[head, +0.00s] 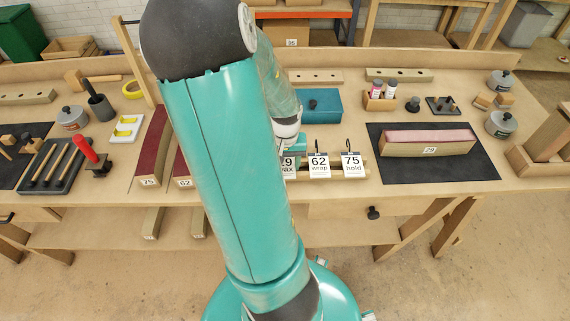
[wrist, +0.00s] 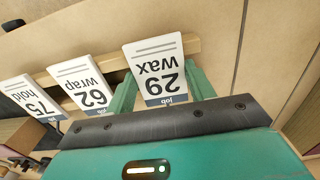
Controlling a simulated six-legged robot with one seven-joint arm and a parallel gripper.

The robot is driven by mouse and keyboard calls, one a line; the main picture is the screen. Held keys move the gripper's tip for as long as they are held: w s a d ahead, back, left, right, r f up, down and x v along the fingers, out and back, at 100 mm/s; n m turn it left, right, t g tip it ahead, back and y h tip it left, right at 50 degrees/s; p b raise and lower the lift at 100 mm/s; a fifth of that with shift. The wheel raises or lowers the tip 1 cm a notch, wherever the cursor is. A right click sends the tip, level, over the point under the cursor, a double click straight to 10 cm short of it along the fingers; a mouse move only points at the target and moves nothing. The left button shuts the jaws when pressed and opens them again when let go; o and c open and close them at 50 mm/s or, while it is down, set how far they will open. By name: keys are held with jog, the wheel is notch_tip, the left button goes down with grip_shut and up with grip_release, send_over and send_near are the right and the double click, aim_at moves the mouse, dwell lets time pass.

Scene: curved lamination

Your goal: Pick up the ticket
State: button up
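Three white tickets hang in a row on a wooden rail. The ticket reading "29 wax" (wrist: 158,68) is nearest my gripper, with "62 wrap" (wrist: 85,84) and "75 hold" (wrist: 30,98) beside it. In the head view, "62 wrap" (head: 319,166) and "75 hold" (head: 353,165) show whole, and "29 wax" (head: 288,166) is partly hidden by my arm. My gripper (wrist: 162,80) has its green fingers spread, one on each side of "29 wax". The ticket covers part of the left finger; contact is not clear. My arm mostly hides the gripper in the head view.
A teal box (head: 322,105) stands behind the rail. Several small tools and pots surround these.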

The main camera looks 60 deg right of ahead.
aim_at(286, 165)
jog(key=shift+r, duration=0.1)
jog(key=shift+r, duration=0.55)
notch_tip(286, 165, up, 2)
jog(key=shift+d+r, duration=0.1)
jog(key=shift+r, duration=0.1)
jog(key=s+d+r, duration=0.7)
jog(key=s+r, duration=0.2)
jog(key=s, duration=0.2)
jog(key=shift+s+d+r, duration=0.2)
jog(key=shift+s+d, duration=0.05)
jog(key=shift+s, duration=0.1)
dwell(0.6)
